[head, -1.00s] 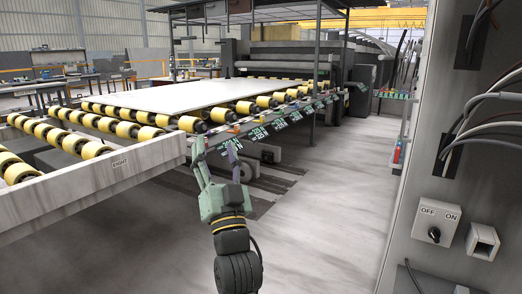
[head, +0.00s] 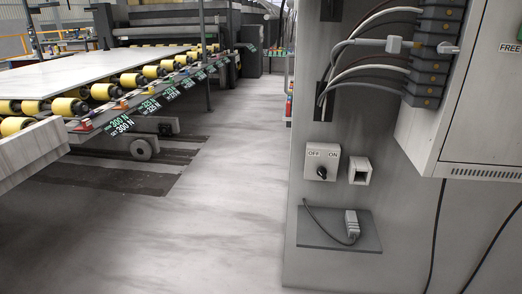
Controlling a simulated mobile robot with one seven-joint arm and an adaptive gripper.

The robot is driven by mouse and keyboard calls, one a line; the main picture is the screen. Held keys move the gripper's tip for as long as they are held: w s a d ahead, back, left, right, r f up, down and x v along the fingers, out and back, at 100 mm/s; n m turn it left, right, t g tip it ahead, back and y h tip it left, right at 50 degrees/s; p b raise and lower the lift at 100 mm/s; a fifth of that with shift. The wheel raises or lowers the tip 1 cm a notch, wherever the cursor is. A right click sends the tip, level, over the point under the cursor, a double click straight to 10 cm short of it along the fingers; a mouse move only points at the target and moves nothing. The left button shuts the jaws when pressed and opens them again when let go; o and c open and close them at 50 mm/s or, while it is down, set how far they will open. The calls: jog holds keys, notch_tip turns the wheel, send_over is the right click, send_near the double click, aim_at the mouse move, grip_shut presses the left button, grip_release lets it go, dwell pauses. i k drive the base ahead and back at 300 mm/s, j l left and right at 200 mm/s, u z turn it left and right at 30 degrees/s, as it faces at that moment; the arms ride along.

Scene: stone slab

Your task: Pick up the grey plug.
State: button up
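A light grey plug (head: 351,224) lies on a small dark grey shelf (head: 320,236) low on the front of the grey cabinet. A thin dark cord runs from it, curving left and up toward the cabinet face. Another light grey plug-like piece (head: 397,45) sits higher up, at the end of a grey cable beside a column of dark blocks. My gripper is not in the current view.
An OFF/ON rotary switch (head: 321,162) and a small open-fronted box (head: 360,171) are above the shelf. Several cables (head: 365,38) loop from slots to the dark block column (head: 432,60). A roller conveyor (head: 70,105) stands left. The floor (head: 220,215) between is clear.

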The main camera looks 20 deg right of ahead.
aim_at(351, 221)
jog(key=z, duration=1.25)
